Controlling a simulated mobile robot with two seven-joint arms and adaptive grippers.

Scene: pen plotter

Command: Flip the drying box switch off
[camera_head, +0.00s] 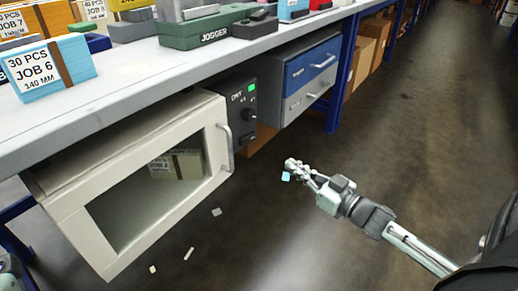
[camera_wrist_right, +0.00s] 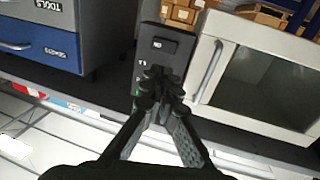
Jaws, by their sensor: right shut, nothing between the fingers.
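The drying box (camera_head: 75,195) is a cream cabinet under the bench with a windowed door and a handle; its door also shows in the right wrist view (camera_wrist_right: 262,80). Its dark control panel (camera_head: 241,100) has a lit green light (camera_head: 252,87) and a dark knob (camera_head: 247,115). In the right wrist view, a dark rocker-like switch (camera_wrist_right: 165,45) with upside-down lettering sits on the panel. My right gripper (camera_head: 291,166) is shut and empty, out in front of the panel. In the wrist view its fingertips (camera_wrist_right: 160,78) overlap the panel below the switch; contact cannot be told.
A grey and blue drawer unit (camera_head: 306,75) hangs right of the panel. The bench top (camera_head: 120,82) above carries labelled job stacks (camera_head: 48,70) and a green jogger (camera_head: 205,32). Small scraps (camera_head: 216,212) lie on the floor. The floor to the right is mostly clear.

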